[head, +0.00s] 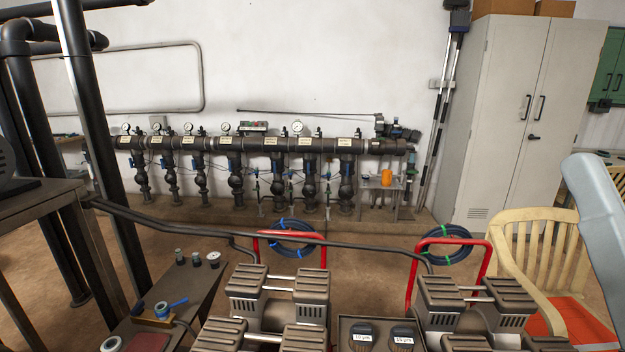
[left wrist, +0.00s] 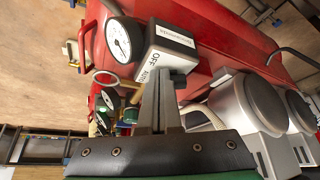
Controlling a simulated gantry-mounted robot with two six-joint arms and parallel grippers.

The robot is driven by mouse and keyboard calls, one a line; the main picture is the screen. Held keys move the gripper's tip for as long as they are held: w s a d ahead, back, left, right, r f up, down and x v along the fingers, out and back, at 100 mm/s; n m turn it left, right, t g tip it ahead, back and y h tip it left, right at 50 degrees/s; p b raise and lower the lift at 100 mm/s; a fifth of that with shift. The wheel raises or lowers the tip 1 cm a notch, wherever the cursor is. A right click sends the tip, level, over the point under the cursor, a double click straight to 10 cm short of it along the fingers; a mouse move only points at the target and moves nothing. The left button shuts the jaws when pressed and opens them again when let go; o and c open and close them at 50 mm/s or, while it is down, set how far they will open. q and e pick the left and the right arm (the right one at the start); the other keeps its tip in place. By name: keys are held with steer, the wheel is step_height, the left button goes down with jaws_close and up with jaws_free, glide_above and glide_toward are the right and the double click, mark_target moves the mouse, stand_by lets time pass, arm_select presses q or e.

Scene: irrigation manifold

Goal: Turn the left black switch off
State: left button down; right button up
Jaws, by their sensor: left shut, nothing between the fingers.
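My left gripper (left wrist: 170,82) shows in the left wrist view, with its fingers shut and empty. Its fingertips are at the lower edge of a grey box (left wrist: 165,40) with a white label face marked OFF and AUTO. The fingertips cover part of that face, and I cannot tell whether they touch it. My right gripper is not in view, and neither gripper shows in the head view.
A round pressure gauge (left wrist: 118,40) sits beside the box. A red tank (left wrist: 225,30) lies behind, with silver motor housings (left wrist: 248,105) on the right. In the head view, a pipe manifold (head: 270,144) runs along the wall, with a cabinet (head: 510,110) and chair (head: 540,245) at right.

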arm_select(q)
steer(key=shift+w+a, duration=0.15)
steer(key=shift+w+a, duration=0.2)
steer(key=shift+w+a+b, duration=0.15)
steer(key=shift+w+b, duration=0.15)
steer(key=shift+w, duration=0.15)
steer(key=shift+w, duration=0.25)
stand_by(0.4)
steer(key=shift+a, duration=0.1)
step_height(320, 180, up, 6)
steer(key=p, duration=0.5)
steer(key=shift+a+p, duration=0.3)
steer(key=shift+p, duration=0.05)
